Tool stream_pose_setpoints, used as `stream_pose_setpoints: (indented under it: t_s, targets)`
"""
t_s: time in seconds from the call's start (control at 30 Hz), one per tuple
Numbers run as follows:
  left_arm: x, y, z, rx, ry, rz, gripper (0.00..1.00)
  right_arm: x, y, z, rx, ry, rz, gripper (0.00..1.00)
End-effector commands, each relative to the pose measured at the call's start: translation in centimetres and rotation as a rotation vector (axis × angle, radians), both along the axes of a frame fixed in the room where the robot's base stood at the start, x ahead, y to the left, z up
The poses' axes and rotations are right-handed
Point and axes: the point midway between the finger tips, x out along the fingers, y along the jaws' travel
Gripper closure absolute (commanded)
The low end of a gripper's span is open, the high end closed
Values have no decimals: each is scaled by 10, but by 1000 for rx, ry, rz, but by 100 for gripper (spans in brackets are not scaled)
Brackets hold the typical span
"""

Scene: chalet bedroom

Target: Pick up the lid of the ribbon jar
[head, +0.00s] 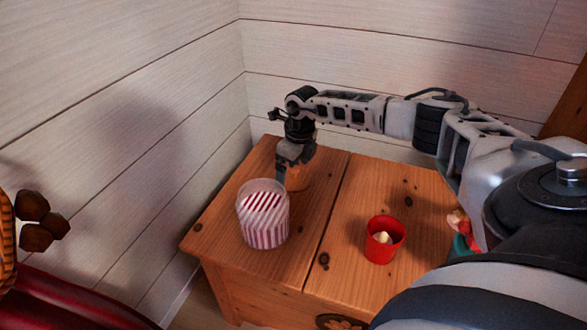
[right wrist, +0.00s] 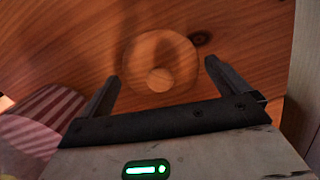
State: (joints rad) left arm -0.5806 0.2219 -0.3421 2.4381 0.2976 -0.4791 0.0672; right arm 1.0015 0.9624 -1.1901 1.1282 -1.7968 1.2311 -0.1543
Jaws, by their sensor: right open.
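A clear jar (head: 264,228) with red and white stripes stands on the left part of the wooden cabinet top; its striped side also shows at the lower left of the right wrist view (right wrist: 42,122). A round wooden lid with a small knob (right wrist: 160,62) lies on the wood in the right wrist view. In the head view the lid (head: 299,179) is just behind the jar, partly hidden by my gripper. My right gripper (head: 288,175) points down over the lid, open and empty, with its fingers (right wrist: 173,85) apart on either side of the knob. My left gripper is out of view.
A red cup (head: 385,240) with something pale inside stands right of the jar. A small red and teal object (head: 462,235) is partly hidden by my right arm. White plank walls (head: 150,110) close off the left and back. Bare wood (head: 335,200) lies between jar and cup.

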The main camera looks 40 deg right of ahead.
Motion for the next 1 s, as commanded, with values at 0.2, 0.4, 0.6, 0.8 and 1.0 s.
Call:
stream_pose_setpoints:
  t_s: [0.2,0.4,0.6,0.8,1.0]
  targets:
    - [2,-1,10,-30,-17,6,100,1,0,-4,0,-2,1,0]
    - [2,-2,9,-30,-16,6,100,1,0,-4,0,-2,1,32]
    - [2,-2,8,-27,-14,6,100,1,0,-3,0,-2,1,32]
    - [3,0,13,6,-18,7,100,2,0,20,0,-5,0,32]
    - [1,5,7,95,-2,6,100,2,0,62,1,-6,1,32]
